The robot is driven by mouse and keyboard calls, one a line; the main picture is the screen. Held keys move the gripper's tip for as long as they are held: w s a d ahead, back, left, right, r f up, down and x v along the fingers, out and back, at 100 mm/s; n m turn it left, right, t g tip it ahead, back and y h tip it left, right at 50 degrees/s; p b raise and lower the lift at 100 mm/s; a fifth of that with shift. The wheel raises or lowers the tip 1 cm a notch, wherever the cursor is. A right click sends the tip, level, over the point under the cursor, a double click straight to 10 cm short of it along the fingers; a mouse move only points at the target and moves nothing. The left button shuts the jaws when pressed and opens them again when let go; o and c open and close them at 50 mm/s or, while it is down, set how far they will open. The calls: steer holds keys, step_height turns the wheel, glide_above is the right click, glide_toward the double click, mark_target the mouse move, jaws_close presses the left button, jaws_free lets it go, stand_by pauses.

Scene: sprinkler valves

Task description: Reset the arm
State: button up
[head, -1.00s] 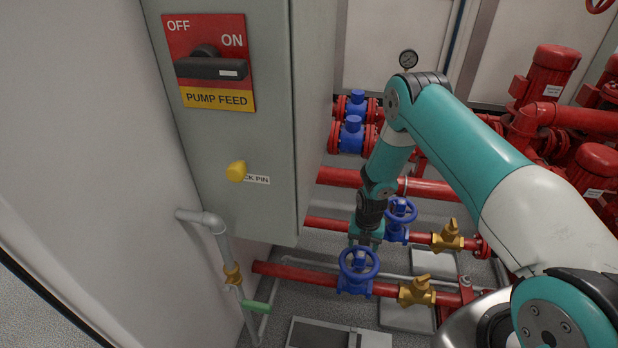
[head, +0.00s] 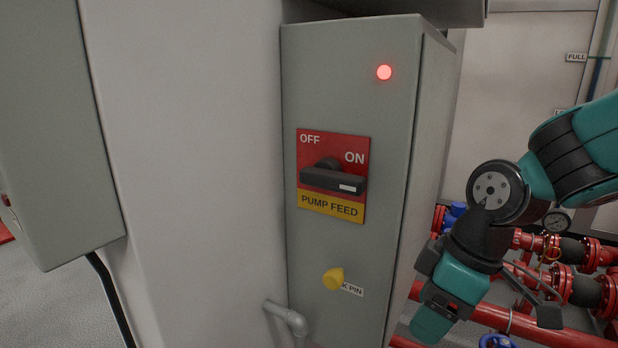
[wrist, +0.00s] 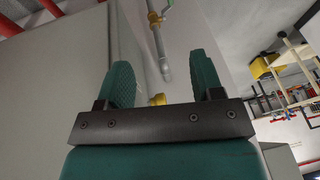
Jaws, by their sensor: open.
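My gripper (head: 434,322) is in the head view at the lower right, beside the right side of the grey pump feed cabinet (head: 345,75). In the wrist view, the two teal fingers of my gripper (wrist: 160,70) stand apart with nothing held between them. My arm is bent, with its dark wrist joint above the gripper. The black switch handle (head: 333,179) on the red and yellow plate lies level, its white-marked end towards ON. A yellow lock pin knob (head: 333,278) sits below it, covering part of its label.
A red lamp (head: 384,72) glows at the cabinet's top. A grey pipe (head: 288,316) runs below it. Red pipes (head: 540,327) and blue valves (head: 496,341) are at lower right. Another grey cabinet (head: 60,140) stands at the left.

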steer(key=s+a+r+m, duration=0.1)
steer(key=s+r+m, duration=0.3)
steer(key=s, duration=0.7)
step_height(320, 180, up, 27)
steer(key=p, duration=2.6)
steer(key=shift+s+f+m+y, duration=0.2)
steer(key=shift+s+m+y, duration=0.1)
steer(key=shift+m, duration=0.1)
